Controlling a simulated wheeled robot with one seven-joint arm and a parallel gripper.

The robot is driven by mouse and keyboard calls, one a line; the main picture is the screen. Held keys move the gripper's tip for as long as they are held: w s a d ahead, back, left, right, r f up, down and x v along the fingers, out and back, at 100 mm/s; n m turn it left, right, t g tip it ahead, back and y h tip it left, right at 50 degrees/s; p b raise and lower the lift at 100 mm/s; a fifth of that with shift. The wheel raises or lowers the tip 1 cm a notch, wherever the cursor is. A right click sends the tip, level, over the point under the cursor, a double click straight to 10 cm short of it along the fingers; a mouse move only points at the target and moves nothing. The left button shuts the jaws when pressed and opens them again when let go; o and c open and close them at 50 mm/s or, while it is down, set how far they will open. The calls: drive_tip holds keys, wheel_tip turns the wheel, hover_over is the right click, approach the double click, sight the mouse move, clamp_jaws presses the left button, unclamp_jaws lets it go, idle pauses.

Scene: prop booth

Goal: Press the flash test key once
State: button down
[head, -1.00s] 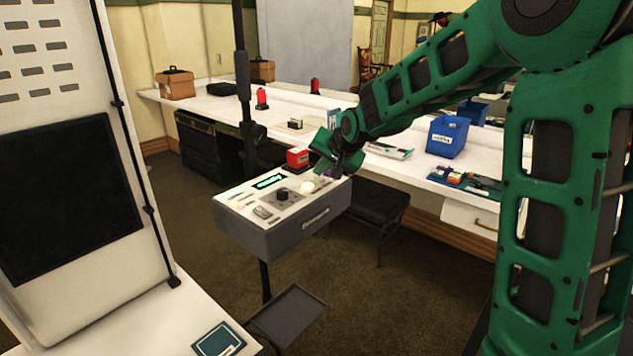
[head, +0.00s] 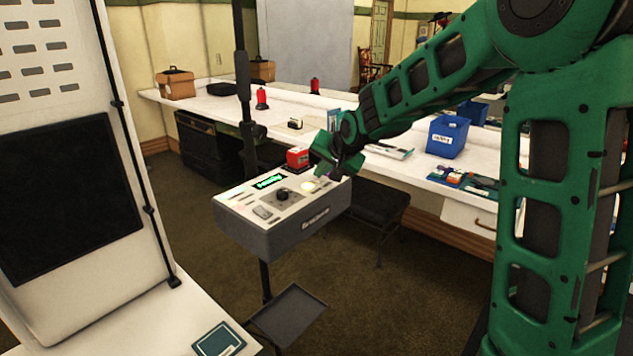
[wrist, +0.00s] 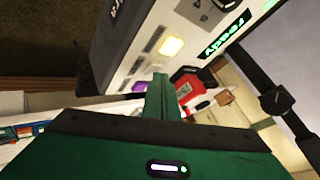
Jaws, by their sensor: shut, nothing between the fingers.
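The grey control box (head: 270,241) stands on a thin post, its pale sloped top facing up. A pale yellow lit key (head: 308,187) is near its right end; it shows as a glowing yellow square in the wrist view (wrist: 171,46). I cannot read a label marking it as the flash test key. A purple key (wrist: 139,86) is beside it. The green display (wrist: 229,36) reads "ready". My gripper (head: 321,174) is shut and empty, just over the right end of the panel. In the wrist view its closed fingers (wrist: 159,82) point toward the panel near both keys; contact cannot be told.
A black knob (head: 282,195) and slider slots are on the panel. A red box (head: 298,157) stands behind the panel. A long white bench (head: 215,107) runs behind with a blue bin (head: 447,137). A black chair (head: 380,205) is close on the right.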

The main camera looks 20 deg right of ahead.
sight(321, 181)
drive_tip(key=shift+f, duration=0.15)
idle(0.5)
drive_tip(key=shift+r, duration=0.85)
drive_tip(key=shift+r, duration=0.1)
drive_tip(key=shift+r, duration=2.4)
